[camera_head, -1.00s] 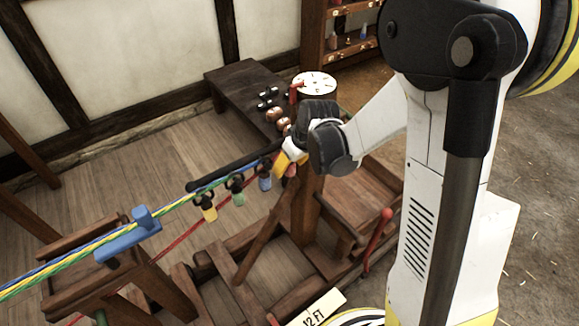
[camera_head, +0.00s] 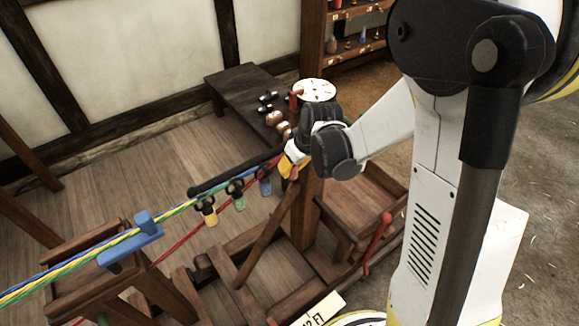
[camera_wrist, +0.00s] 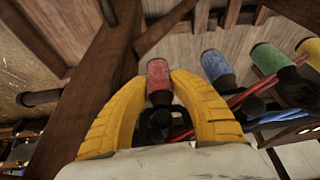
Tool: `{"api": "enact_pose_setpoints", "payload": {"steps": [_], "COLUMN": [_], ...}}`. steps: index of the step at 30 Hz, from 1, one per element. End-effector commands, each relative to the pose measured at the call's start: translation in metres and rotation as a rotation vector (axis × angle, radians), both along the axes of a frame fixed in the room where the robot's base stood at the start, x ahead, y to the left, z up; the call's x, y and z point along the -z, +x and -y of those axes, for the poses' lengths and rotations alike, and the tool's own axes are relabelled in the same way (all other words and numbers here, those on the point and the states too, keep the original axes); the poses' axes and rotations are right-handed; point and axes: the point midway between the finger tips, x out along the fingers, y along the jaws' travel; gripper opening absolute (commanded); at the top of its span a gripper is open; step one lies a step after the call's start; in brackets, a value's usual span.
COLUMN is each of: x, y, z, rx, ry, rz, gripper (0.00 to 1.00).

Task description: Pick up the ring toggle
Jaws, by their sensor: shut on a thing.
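My gripper (camera_wrist: 158,82) has its yellow fingers closed on both sides of a red toggle (camera_wrist: 158,76) in the wrist view. The toggle has a red barrel and a dark lower part, where a ring shape is hard to make out. In the head view my gripper (camera_head: 291,168) is at the right end of a dark rail (camera_head: 235,173), and the red toggle is mostly hidden by it. Yellow (camera_head: 208,212), green (camera_head: 238,200) and blue (camera_head: 265,186) toggles hang along the rail to the left.
A wooden post (camera_head: 306,212) stands close by my gripper. Yellow, green and blue strands run through a blue block (camera_head: 130,246) at left. A red rope (camera_head: 185,240) passes below the rail. A dark bench (camera_head: 245,92) with small items and a white dial (camera_head: 316,90) are behind.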

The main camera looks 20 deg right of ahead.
Motion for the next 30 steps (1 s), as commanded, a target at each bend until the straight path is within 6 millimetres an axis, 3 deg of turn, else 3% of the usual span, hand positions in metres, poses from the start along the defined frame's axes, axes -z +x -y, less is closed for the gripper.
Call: {"api": "enact_pose_setpoints", "payload": {"steps": [18, 24, 30], "x": [0.000, 0.001, 0.001], "y": [-0.133, -0.154, -0.161], "z": [0.050, 0.058, 0.060], "rx": [0.004, 0.003, 0.002], "ry": [0.001, 0.000, 0.001], "rz": [0.000, 0.000, 0.000], "gripper": [0.00, 0.00, 0.00]}}
